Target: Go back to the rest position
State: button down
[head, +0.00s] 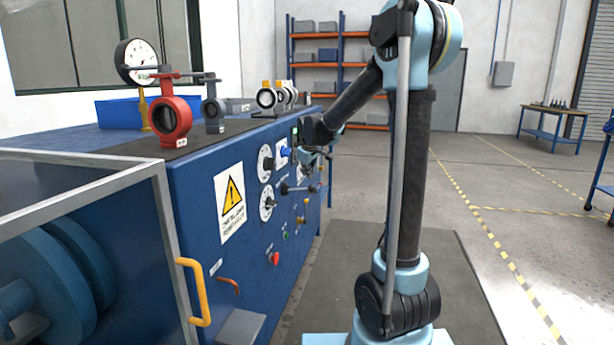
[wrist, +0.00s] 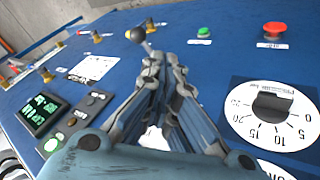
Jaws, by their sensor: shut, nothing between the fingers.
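My gripper (head: 322,152) is at the end of my bent arm, close to the blue control panel (head: 210,205) of the machine in the head view. In the wrist view my gripper (wrist: 152,55) is shut and its fingertips meet with nothing seen between them. The fingertips appear near a lever with a dark ball knob (wrist: 135,35); I cannot tell whether they touch it. A red butterfly valve (head: 171,118) and a grey one (head: 213,115) stand on the machine's top.
A numbered dial (wrist: 270,105), a red button (wrist: 274,30), a green button (wrist: 203,32) and a small display (wrist: 42,112) surround my gripper on the panel. A yellow handle (head: 195,290) sticks out from the guard. Open grey floor (head: 475,185) lies to the right.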

jog(key=s+d+f+m+g, duration=0.15)
jog(key=s+d, duration=0.25)
jog(key=s, duration=0.4)
jog(key=s+d+m, duration=0.2)
jog(key=s+d, duration=0.3)
jog(key=s, duration=0.3)
jog(key=s+d+f+m+g, duration=0.15)
jog(key=s+d, duration=0.25)
jog(key=s, duration=0.4)
jog(key=s+d+f+m, duration=0.1)
jog(key=s+f, duration=0.2)
jog(key=s, duration=0.4)
jog(key=s+d+f+m+g, duration=0.1)
jog(key=s+d+f+m, duration=0.1)
jog(key=s+f, duration=0.2)
jog(key=s+d+f+m, duration=0.1)
jog(key=s+f, duration=0.2)
jog(key=s, duration=0.7)
jog(key=shift+d+f+m+g, duration=0.15)
jog(key=shift+d+m+g, duration=0.15)
jog(key=shift+d+m, duration=0.1)
jog(key=shift+w, duration=0.1)
jog(key=shift+w+f, duration=0.2)
jog(key=shift+w, duration=0.25)
dwell(1.7)
